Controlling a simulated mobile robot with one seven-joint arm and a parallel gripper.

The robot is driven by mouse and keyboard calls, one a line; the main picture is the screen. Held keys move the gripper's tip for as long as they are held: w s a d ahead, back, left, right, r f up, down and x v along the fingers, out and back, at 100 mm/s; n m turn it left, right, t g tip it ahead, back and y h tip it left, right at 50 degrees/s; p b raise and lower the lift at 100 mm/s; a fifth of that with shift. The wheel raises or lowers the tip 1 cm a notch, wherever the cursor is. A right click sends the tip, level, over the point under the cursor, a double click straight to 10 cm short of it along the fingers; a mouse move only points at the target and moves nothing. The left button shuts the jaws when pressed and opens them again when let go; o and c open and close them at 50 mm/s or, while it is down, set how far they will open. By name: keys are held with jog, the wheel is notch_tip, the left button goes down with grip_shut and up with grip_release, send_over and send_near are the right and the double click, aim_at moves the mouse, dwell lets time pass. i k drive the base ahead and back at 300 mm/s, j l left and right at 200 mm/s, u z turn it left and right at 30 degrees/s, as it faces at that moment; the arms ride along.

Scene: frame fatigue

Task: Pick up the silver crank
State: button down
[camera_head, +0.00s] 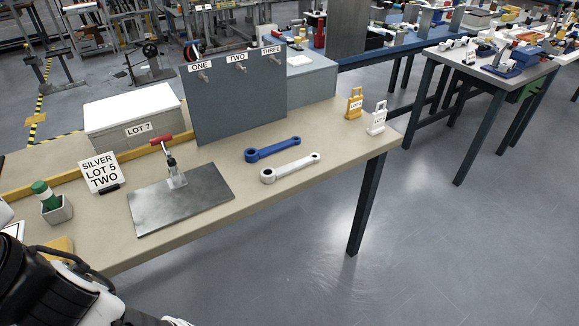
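The silver crank (290,168) lies flat on the beige workbench (330,152), right of the centre. It is a pale bar with a ring at each end, the larger ring at its left. A blue crank (272,149) of similar shape lies just behind it, apart from it. A sign (101,172) at the left reads "SILVER LOT 5 TWO". A black and white part of my arm shows at the lower left corner. My gripper's fingers are not in view.
A metal plate (205,203) with a red-handled clamp (172,165) lies left of the cranks. Behind stands a grey panel (238,105) with pegs labelled ONE, TWO, THREE. A LOT 7 box (133,115), yellow tag (354,103) and white tag (377,117) stand around.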

aim_at(269, 175)
jog(key=i+l, duration=0.15)
jog(key=l, duration=0.2)
jog(key=i+l, duration=0.15)
jog(key=l, duration=0.15)
jog(key=i+l, duration=0.15)
jog(key=l, duration=0.2)
jog(key=i+l, duration=0.15)
jog(key=l, duration=0.2)
jog(key=i+l, duration=0.15)
jog(key=l, duration=0.15)
